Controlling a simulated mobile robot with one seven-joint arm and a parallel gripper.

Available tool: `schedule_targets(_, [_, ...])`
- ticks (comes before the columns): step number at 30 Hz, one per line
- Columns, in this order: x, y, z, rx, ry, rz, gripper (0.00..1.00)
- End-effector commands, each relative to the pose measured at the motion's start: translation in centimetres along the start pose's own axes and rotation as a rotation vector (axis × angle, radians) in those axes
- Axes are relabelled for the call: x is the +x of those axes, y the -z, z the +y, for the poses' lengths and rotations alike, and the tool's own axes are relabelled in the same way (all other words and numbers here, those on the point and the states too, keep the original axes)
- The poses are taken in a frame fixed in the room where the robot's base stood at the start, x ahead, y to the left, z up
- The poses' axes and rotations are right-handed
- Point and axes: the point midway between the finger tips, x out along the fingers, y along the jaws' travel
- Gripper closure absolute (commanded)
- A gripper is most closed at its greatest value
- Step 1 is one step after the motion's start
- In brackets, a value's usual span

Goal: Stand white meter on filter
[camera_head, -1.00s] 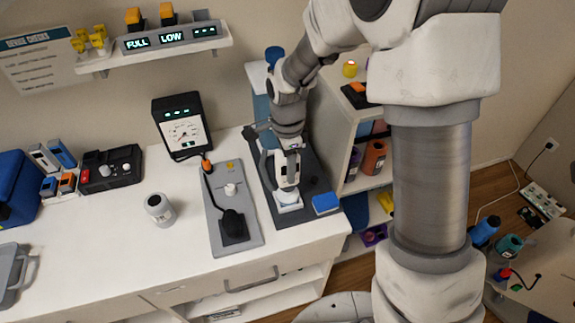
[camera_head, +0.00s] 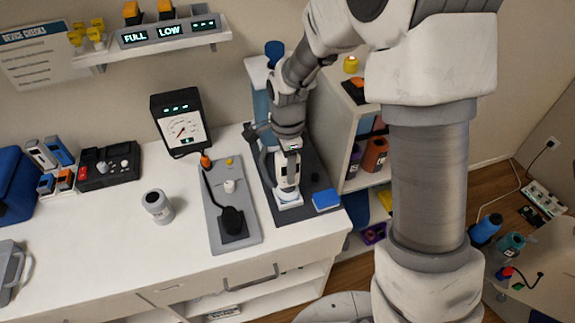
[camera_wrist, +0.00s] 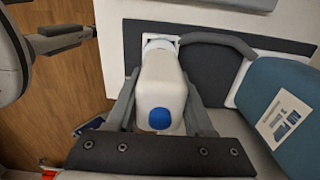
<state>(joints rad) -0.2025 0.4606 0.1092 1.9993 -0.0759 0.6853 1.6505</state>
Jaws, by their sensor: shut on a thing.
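My gripper (camera_head: 287,172) points down over the dark tray at the right end of the white counter. In the wrist view, its two grey fingers (camera_wrist: 160,108) are shut on the white meter (camera_wrist: 163,80), a rounded white body with a blue round button. The meter also shows upright between the fingers in the head view (camera_head: 288,170). Directly below its lower end is a pale round piece on a white square base, which looks like the filter (camera_head: 290,205); its rim shows in the wrist view (camera_wrist: 158,43). I cannot tell whether meter and filter touch.
A blue block (camera_head: 326,199) lies close to the right of the filter on the dark tray (camera_head: 270,185). A grey panel (camera_head: 215,205) with a black plug stands left, then a white canister (camera_head: 157,206). A gauge box (camera_head: 182,122) stands behind. Open counter lies further left.

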Motion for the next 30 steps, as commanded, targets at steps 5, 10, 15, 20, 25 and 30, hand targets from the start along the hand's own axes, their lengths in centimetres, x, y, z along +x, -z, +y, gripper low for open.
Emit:
schedule_targets(5, [0.57,0.00,0.00,0.000,0.000,0.000,1.00])
schedule_targets(10, [0.98,0.00,0.00,0.000,0.000,0.000,1.00])
schedule_targets(15, [1.08,0.00,0.00,0.000,0.000,0.000,1.00])
schedule_targets(20, [1.05,-0.01,-0.01,0.000,0.000,0.000,1.00])
schedule_targets(25, [1.04,-0.01,-0.01,0.000,0.000,0.000,1.00])
schedule_targets(30, [1.04,-0.01,-0.01,0.000,0.000,0.000,0.17])
